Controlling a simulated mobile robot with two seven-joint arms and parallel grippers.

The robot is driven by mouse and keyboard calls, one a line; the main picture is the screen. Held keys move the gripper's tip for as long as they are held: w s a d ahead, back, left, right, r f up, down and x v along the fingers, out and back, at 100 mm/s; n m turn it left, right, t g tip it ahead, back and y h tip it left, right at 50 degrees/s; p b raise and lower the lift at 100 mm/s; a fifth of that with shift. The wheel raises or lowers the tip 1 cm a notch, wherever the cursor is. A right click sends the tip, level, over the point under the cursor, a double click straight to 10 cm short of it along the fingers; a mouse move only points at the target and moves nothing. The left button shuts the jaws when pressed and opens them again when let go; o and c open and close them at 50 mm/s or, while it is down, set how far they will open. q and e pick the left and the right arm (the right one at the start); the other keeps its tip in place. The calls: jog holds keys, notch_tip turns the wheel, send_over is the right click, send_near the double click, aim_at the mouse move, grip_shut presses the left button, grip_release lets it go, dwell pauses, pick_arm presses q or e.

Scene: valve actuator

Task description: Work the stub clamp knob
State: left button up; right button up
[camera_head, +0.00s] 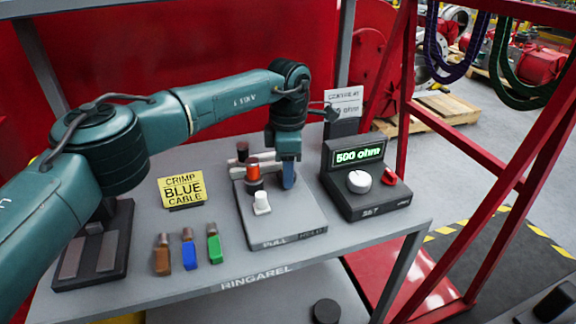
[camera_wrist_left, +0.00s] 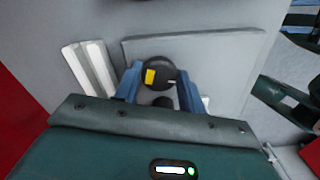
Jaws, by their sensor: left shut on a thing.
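In the left wrist view, a dark round knob (camera_wrist_left: 160,71) with a yellow mark sits between the two blue fingers of my left gripper (camera_wrist_left: 159,88). The fingers are shut on it from both sides. A smaller dark part shows just below the knob. In the head view, my left gripper (camera_head: 288,178) points down over the back right of a grey plate (camera_head: 284,232) lettered PULL and HELD; the knob is hidden there by the gripper. An orange cylinder on a dark base (camera_head: 253,172) and a white peg (camera_head: 262,203) stand left of the gripper.
A dark box with a 500 ohm display (camera_head: 360,155) stands right of the plate. Brown, blue (camera_head: 188,247) and green connectors lie front left. A yellow CRIMP BLUE CABLE sign (camera_head: 182,189) stands behind them. The bench front is mostly clear; red rails (camera_head: 500,175) rise at right.

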pick_arm(q)
jog(key=n, duration=0.5)
jog(key=shift+w+n, duration=0.1)
jog(key=shift+n, duration=0.2)
jog(key=n, duration=0.4)
jog(key=shift+a+p, duration=0.1)
jog(key=shift+p, duration=0.25)
jog(key=n, duration=0.5)
jog(key=shift+w+n, duration=0.1)
jog(key=shift+n, duration=0.3)
jog(key=shift+a+n+p, duration=0.15)
jog(key=shift+n+p, duration=0.25)
jog(key=shift+n, duration=2)
jog(key=o, duration=1)
notch_tip(320, 180, up, 13)
jog(key=shift+r, duration=0.15)
